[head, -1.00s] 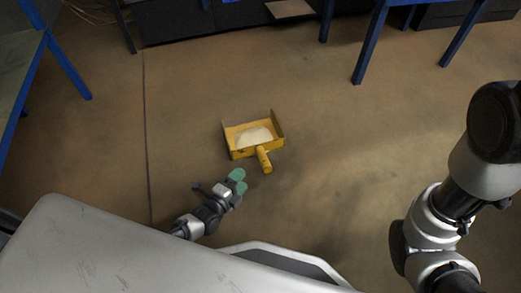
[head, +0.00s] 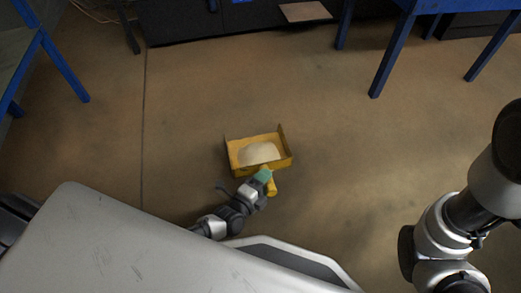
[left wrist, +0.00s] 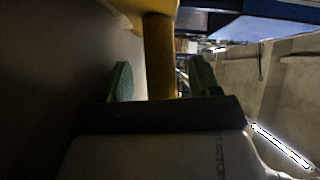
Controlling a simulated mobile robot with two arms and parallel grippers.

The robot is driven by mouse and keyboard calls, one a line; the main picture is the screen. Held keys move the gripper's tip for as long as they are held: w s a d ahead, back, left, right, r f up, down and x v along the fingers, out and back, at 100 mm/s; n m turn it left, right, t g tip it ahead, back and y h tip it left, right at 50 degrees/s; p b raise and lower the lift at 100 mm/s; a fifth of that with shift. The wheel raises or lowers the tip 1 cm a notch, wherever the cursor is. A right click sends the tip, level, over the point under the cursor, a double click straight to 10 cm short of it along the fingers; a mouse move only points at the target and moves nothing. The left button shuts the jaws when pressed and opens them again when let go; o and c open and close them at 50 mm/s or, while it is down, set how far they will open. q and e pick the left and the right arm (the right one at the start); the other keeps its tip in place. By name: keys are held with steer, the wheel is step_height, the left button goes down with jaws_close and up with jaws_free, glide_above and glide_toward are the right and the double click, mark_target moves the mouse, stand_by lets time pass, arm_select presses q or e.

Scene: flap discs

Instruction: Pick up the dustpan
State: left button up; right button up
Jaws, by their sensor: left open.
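The yellow dustpan (head: 231,155) lies on the floor in the head view, with a pale heap in its pan and its short handle (head: 271,188) pointing toward me. My left gripper (head: 264,176) is at the handle, its green fingertips partly covering it. In the left wrist view, the yellow handle (left wrist: 159,55) stands between the two open green fingers of the gripper (left wrist: 162,80), with a gap on the left side. Whether the right finger touches the handle I cannot tell. My right gripper is outside the views; only the right arm shows.
The brown floor (head: 340,160) around the dustpan is clear. Blue table legs (head: 390,55) stand at the upper right, and a blue frame (head: 62,65) stands at the left. Dark cabinets (head: 190,25) line the back.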

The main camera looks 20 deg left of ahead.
arm_select(q)
steer(key=shift+w+d, duration=0.1)
steer(key=shift+w, duration=0.1)
steer(key=shift+s, duration=0.1)
jaws_close()
steer(key=shift+r, duration=0.15)
steer(key=shift+r, duration=0.1)
